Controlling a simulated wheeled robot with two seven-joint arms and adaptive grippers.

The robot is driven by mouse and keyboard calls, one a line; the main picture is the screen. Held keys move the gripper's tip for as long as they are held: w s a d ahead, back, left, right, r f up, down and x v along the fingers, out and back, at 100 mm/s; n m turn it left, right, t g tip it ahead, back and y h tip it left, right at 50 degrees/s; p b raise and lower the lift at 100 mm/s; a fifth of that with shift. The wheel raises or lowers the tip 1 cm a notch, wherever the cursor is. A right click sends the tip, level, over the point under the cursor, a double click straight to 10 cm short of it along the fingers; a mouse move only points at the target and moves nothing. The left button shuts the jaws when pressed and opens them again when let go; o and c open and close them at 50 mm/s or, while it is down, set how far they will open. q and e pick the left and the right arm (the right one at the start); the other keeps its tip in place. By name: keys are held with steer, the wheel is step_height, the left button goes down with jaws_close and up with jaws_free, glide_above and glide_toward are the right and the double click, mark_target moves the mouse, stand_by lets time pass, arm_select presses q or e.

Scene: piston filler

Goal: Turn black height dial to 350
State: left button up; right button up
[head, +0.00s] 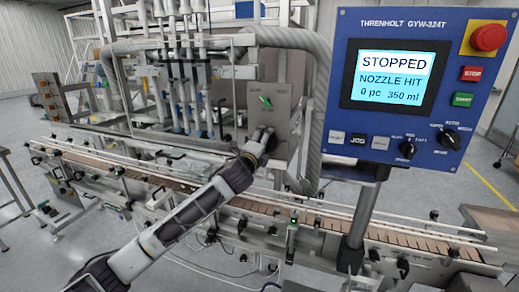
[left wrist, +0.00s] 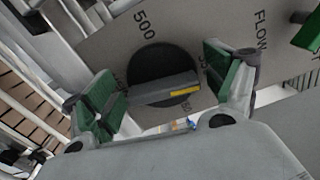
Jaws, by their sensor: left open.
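The black dial (left wrist: 150,66) shows close up in the left wrist view, with a raised grey bar grip (left wrist: 150,92) across it and a yellow mark near the bar's right end. It sits on a grey plate printed with 500 above the dial; other numbers are partly hidden, so I cannot tell the exact setting. My left gripper (left wrist: 160,86) is open, its green-padded fingers on either side of the bar, apparently not squeezing it. In the head view the left gripper (head: 262,138) is at the plate (head: 292,103) and hides the dial. My right gripper is not in view.
A blue control panel (head: 380,25) at the right reads STOPPED, NOZZLE HIT, 0 pc, 350 ml. It carries a red emergency button (head: 489,37) and black knobs (head: 449,138). A green switch (head: 265,101) is above my gripper on the plate. A conveyor (head: 395,238) runs below.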

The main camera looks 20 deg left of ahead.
arm_select(q)
steer(key=s, duration=1.2)
steer(key=shift+a, duration=0.25)
stand_by(0.6)
